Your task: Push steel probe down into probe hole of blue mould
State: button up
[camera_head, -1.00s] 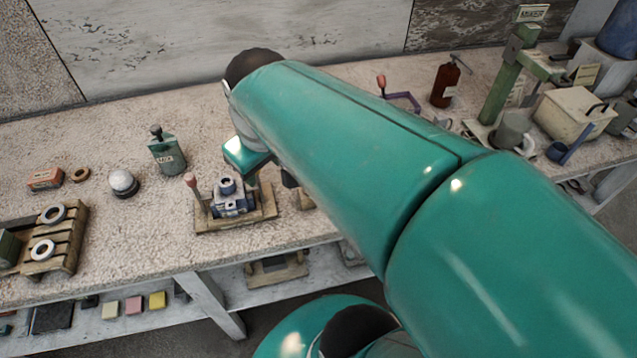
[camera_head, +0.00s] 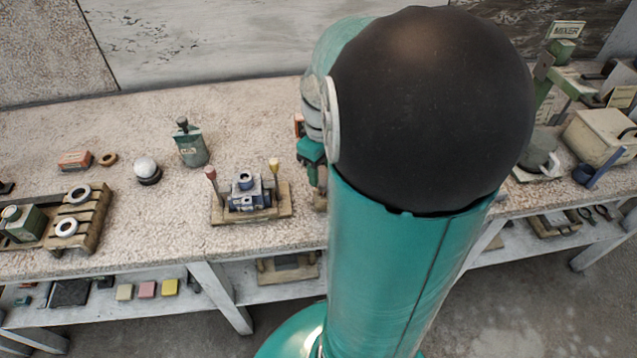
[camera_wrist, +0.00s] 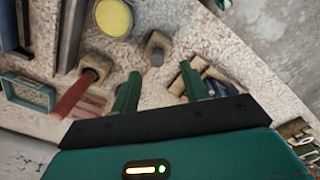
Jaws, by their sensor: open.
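The blue mould (camera_head: 247,199) stands upright on a wooden base in the head view, with a round collar on top. A red-knobbed rod (camera_head: 212,184) stands at its left and a yellow-knobbed rod (camera_head: 274,172) at its right. I cannot tell whether either is the steel probe, and the probe hole is too small to make out. My gripper (camera_wrist: 161,88) is open in the wrist view, its two green fingers apart with nothing held between them. In the head view my arm largely hides it, to the right of the mould.
A pallet with white rings (camera_head: 95,218), a white ball (camera_head: 146,169) and a green canister (camera_head: 190,147) stand to the mould's left. The wrist view shows a socketed block (camera_wrist: 157,46), a red-handled tool (camera_wrist: 76,92) and a yellow disc (camera_wrist: 113,17). Bench behind the mould is clear.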

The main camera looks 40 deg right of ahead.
aim_at(323, 183)
jog(key=f, duration=0.6)
jog(key=shift+d, duration=0.2)
jog(key=shift+r, duration=0.1)
grip_shut()
